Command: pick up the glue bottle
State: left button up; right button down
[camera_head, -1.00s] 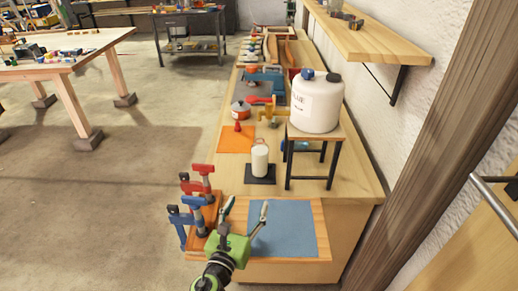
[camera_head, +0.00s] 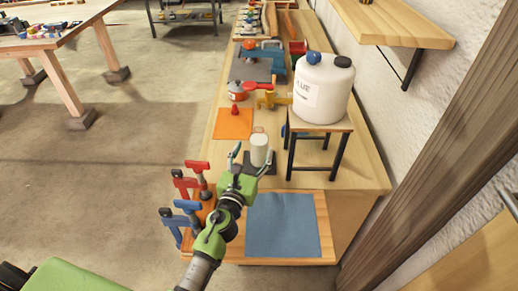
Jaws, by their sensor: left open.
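A small white bottle (camera_head: 260,146) stands upright on a dark square mat (camera_head: 267,169) on the workbench. I cannot read any label on it. My left gripper (camera_head: 252,157) reaches up from the bottom of the view with its jaws open. In the picture its two fingertips lie on either side of the bottle's lower part. I cannot tell whether they touch it. The gripper hides part of the mat. A much larger white jug (camera_head: 322,88) with lettering and a blue cap stands on a small stand to the right. My right gripper is not in view.
Red and blue clamps (camera_head: 186,205) stand close to the left of my arm. A blue sheet (camera_head: 282,225) lies on the bench's front part. The black-legged stand (camera_head: 320,150) is just right of the bottle. An orange sheet (camera_head: 233,124) lies behind, to the left.

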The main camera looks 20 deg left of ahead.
aim_at(256, 145)
pick_arm(q)
jog(key=shift+w+r, duration=0.1)
jog(key=shift+w, duration=3.05)
jog(key=shift+s, duration=0.15)
jog(key=shift+c, duration=0.7)
jog(key=shift+r, duration=0.1)
grip_shut()
